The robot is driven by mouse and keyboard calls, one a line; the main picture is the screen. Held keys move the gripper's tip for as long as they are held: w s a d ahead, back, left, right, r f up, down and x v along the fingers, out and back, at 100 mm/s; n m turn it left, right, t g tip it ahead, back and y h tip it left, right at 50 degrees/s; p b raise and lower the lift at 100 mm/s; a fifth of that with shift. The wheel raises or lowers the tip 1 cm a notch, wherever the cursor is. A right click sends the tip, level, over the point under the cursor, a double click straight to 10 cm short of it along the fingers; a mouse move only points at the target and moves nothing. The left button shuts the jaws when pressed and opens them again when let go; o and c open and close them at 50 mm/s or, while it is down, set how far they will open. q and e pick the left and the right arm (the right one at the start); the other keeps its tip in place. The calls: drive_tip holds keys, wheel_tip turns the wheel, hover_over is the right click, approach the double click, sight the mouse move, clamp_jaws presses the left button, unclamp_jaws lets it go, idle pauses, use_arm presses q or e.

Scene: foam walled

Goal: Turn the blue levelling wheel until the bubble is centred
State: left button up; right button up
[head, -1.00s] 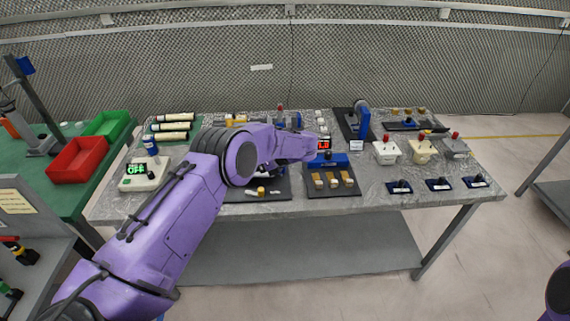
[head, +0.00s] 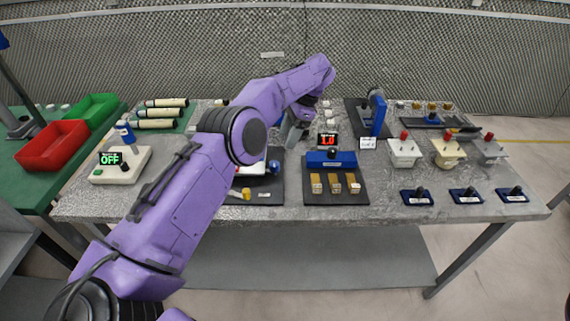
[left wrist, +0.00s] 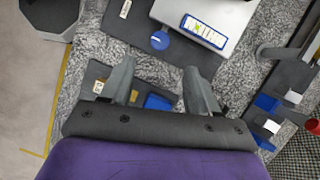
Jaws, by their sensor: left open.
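The blue levelling wheel (left wrist: 160,40) shows in the left wrist view as a round blue disc at the edge of a white plate. On that plate is a blue-framed level vial (left wrist: 205,32) with a yellow-green window; I cannot tell where the bubble lies. In the head view the wheel (head: 274,166) is a small blue knob beside my forearm, which hides most of the plate. My left gripper (left wrist: 160,68) is open and empty, its fingers above the bench, apart from the wheel. In the head view the left gripper (head: 293,137) points down behind the wheel. My right gripper is out of view.
A blue fixture (head: 331,158) with several wooden blocks stands right of the wheel, a red display (head: 328,140) behind it. Several coloured-knob boxes (head: 405,152) stand farther right. A white OFF device (head: 120,165) is at left. The bench's front strip is mostly clear.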

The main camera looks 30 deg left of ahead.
sight(277, 163)
use_arm(q)
drive_tip(key=p+x, duration=0.3)
drive_tip(key=x, duration=0.7)
drive_tip(key=shift+d+f, duration=0.1)
drive_tip(key=shift+d, duration=0.05)
drive_tip(key=shift+f, duration=0.35)
drive_tip(key=c, duration=1)
